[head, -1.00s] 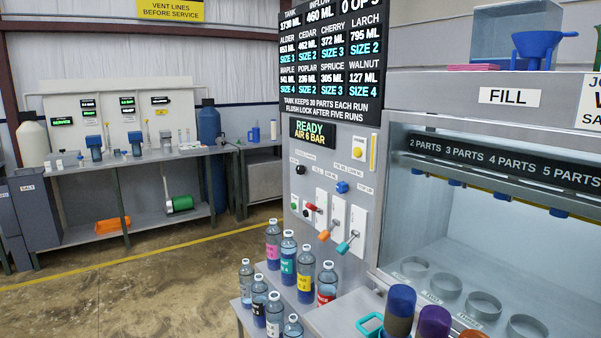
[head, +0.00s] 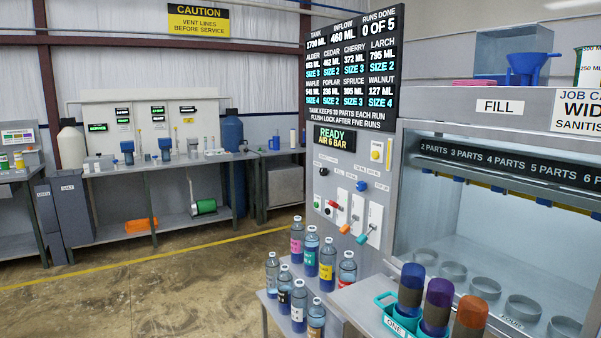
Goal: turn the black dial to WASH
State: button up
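A small black dial (head: 323,171) sits at the left of the grey control panel (head: 345,259), below the READY AIR 6 BAR display (head: 334,139). The marks around it are too small to read, so I cannot tell which position it points to. A blue knob (head: 362,186) is to its right. My gripper is not in view.
Several labelled bottles (head: 327,262) stand on a low shelf in front of the panel. Coloured cups, one purple (head: 437,303), stand to their right, some in a teal carrier (head: 384,299). The FILL cabinet (head: 440,107) is at right. Open floor (head: 150,290) lies at left.

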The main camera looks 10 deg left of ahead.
aim_at(324, 172)
jog(key=u, duration=0.9)
jog(key=i, duration=1.15)
jog(key=u, duration=0.75)
jog(key=i, duration=1.8)
jog(key=z, duration=0.35)
